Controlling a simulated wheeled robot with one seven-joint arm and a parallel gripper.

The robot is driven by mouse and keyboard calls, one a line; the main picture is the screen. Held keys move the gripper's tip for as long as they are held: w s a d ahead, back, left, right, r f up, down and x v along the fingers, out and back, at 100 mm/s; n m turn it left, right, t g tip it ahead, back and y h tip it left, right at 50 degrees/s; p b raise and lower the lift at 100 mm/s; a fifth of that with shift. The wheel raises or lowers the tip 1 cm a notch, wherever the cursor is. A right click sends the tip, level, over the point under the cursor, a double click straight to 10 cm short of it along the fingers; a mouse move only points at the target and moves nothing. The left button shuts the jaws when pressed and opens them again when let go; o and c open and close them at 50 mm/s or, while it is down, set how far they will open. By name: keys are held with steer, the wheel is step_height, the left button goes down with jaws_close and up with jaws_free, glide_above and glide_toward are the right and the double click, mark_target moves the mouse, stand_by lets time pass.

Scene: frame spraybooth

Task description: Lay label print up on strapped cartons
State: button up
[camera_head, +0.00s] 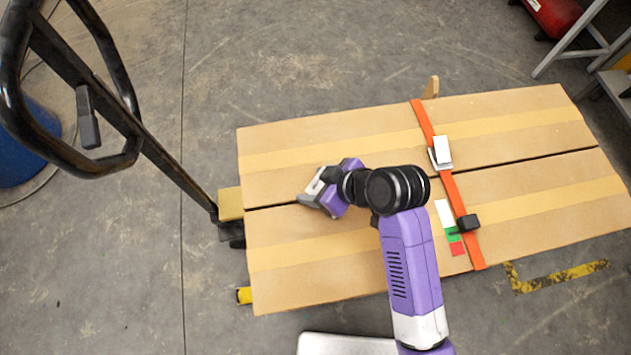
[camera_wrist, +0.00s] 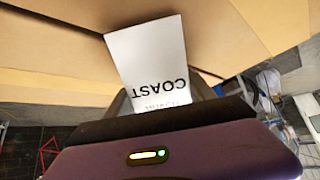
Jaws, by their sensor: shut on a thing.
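Two long brown cartons (camera_head: 330,134) lie side by side, with a dark gap between them and a paler tape band along each. An orange strap (camera_head: 458,200) crosses both. My gripper (camera_head: 314,198) is over the left part of the cartons, near the gap. In the wrist view my gripper is shut on a white label (camera_wrist: 148,55). Its printed side faces that camera and reads COAST, upside down there, with smaller blurred print. The label's far edge is close to the carton; I cannot tell whether it touches. My fingertips are partly hidden behind the label and housing.
A buckle (camera_head: 441,152) and a black block (camera_head: 467,223) sit on the strap. White, green and red patches (camera_head: 454,240) lie beside it. A pallet truck handle (camera_head: 75,150) rises at the left. A metal-legged stand (camera_head: 575,45) is top right. Bare carton top lies around my gripper.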

steer(key=o, duration=1.4)
steer(key=shift+r, duration=0.1)
steer(key=v, duration=0.7)
steer(key=shift+s+d+r, duration=0.2)
steer(key=shift+d+r, duration=0.05)
steer(key=shift+d, duration=0.05)
